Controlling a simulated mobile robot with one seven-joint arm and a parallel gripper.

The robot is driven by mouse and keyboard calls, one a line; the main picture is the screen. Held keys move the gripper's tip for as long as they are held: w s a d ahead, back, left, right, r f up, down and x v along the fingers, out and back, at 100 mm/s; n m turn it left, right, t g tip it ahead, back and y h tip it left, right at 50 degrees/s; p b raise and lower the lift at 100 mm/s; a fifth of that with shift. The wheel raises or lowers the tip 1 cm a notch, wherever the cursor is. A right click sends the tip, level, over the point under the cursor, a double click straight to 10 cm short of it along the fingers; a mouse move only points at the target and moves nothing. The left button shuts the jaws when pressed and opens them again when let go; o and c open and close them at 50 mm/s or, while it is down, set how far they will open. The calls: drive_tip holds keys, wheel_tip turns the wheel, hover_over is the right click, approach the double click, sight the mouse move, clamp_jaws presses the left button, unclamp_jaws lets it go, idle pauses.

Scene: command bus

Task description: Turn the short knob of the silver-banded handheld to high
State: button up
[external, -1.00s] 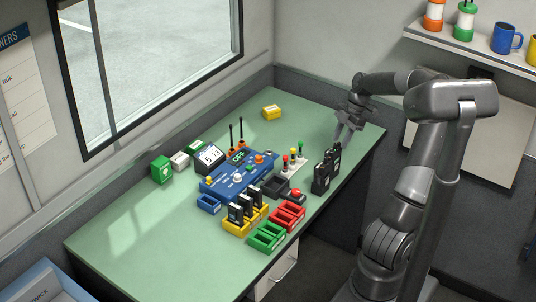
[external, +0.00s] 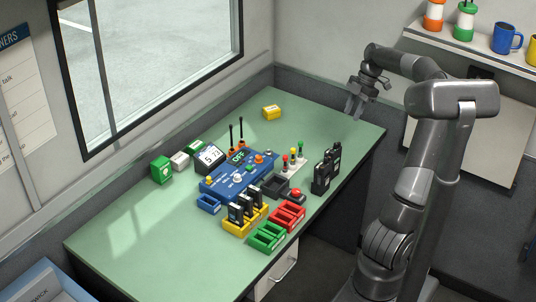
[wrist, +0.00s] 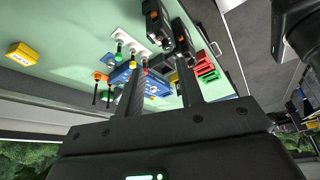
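Two black handhelds stand upright near the table's right edge in the external view, a front one (external: 320,179) and a rear one (external: 335,160). In the wrist view they show at the top, one at left (wrist: 157,22) and one at right (wrist: 183,38). I cannot make out a silver band on either, and their knobs are too small to read. My gripper (external: 354,111) is above the table's far right corner, up and behind the handhelds, touching neither. Its two fingers (wrist: 160,66) are apart with nothing between them.
A blue console (external: 225,185) fills the table's middle, with yellow (external: 236,229), green (external: 266,238) and red (external: 287,218) trays in front. A small stand with coloured knobs (external: 293,164) is left of the handhelds. A yellow box (external: 271,112) lies at the back. The table around it is clear.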

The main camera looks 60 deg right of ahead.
drive_tip(key=m+g+h, duration=0.2)
drive_tip(key=m+g, duration=0.1)
drive_tip(key=m, duration=1.2)
hover_over(339, 143)
drive_tip(key=w, duration=0.1)
drive_tip(key=w+d+x, duration=0.1)
drive_tip(key=x, duration=0.5)
drive_tip(key=m, duration=0.1)
drive_tip(key=r+m, duration=0.1)
drive_tip(key=m, duration=0.1)
drive_tip(key=shift+s+d+r+m, duration=0.15)
drive_tip(key=shift+s+d+m, duration=0.05)
drive_tip(key=shift+d+m, duration=0.1)
wheel_tip(339, 143, up, 5)
drive_tip(key=m+t+h, duration=0.1)
drive_tip(key=m+h, duration=0.1)
drive_tip(key=m, duration=0.6)
drive_tip(key=f, duration=0.7)
drive_tip(key=s+f, duration=0.1)
drive_tip(key=f, duration=0.2)
drive_tip(key=shift+a+f, duration=0.2)
drive_tip(key=shift+f, duration=0.1)
drive_tip(key=shift+c, duration=0.3)
